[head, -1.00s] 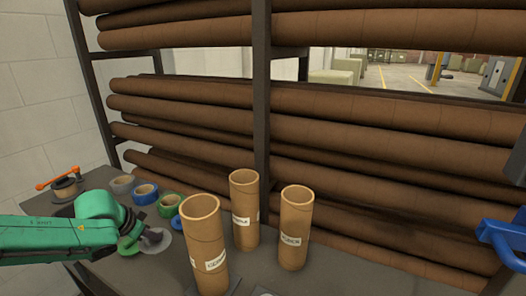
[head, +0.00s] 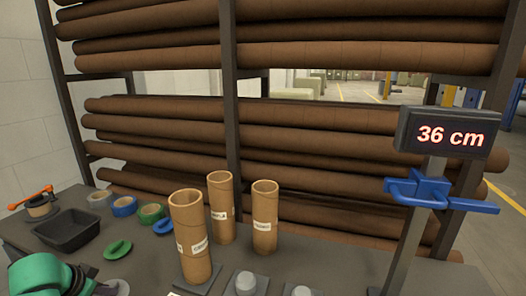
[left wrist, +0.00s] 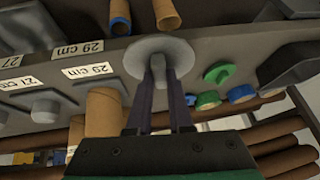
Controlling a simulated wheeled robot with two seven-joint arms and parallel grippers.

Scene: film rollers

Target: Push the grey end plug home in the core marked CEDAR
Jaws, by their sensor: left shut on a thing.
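My left gripper (head: 100,288) is low at the left of the head view, mostly cut off by the frame. In the left wrist view its fingers (left wrist: 160,95) are shut on the stem of a grey end plug (left wrist: 135,58), whose round flange faces away. The plug also shows at the bottom edge of the head view (head: 122,286). Three open tan cores stand upright; the nearest (head: 190,225) has a label that seems to read CEDAR, though blurred. The held plug is left of this core, apart from it. My right gripper is out of view.
Two other cores (head: 220,195) (head: 264,205) stand behind. Grey knobs (head: 245,283) sit in front. A stand with a 36 cm display (head: 450,134) and blue jaw (head: 425,190) rises right.

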